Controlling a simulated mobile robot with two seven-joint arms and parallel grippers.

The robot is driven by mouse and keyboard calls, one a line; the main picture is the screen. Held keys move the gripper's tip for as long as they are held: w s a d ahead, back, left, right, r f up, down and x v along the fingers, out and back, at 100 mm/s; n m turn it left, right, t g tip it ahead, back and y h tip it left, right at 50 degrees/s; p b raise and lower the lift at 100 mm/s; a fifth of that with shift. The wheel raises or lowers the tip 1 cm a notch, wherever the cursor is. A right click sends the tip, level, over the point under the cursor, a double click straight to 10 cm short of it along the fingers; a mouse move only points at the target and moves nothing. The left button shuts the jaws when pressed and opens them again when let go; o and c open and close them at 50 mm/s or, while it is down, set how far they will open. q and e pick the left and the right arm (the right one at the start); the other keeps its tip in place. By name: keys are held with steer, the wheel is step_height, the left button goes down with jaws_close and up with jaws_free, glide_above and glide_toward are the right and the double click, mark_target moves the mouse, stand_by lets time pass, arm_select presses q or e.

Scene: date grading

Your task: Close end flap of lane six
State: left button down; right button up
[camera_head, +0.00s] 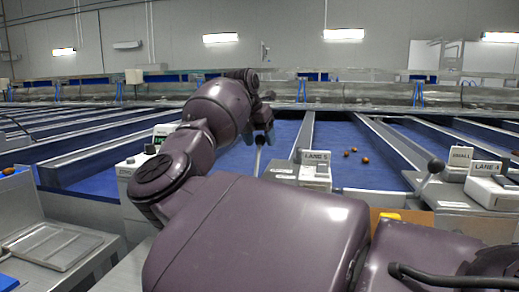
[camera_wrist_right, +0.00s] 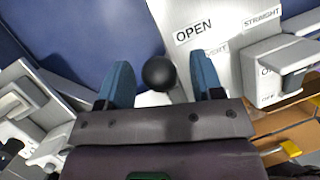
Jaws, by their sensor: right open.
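A flap lever with a black ball knob (camera_head: 260,140) stands left of a lane sign (camera_head: 316,156) in the head view; the sign's number is too small to read surely. My right gripper (camera_head: 265,117) is over this lever, seen past my arm. In the right wrist view, the black knob (camera_wrist_right: 158,73) lies between the two blue fingers of my right gripper (camera_wrist_right: 162,80), which are spread apart with gaps at both sides. An OPEN label (camera_wrist_right: 193,31) is on the white plate beyond. The flap itself is not clearly visible. My left gripper is not in view.
Another lever (camera_head: 434,167) stands to the right, beside a second lane sign (camera_head: 487,167). Several dates (camera_head: 364,160) lie on the blue lane bed. A white box (camera_wrist_right: 275,72) is right of the knob in the wrist view. My right arm hides much of the left side.

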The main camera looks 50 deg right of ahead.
steer(key=shift+x, duration=1.25)
jaws_close()
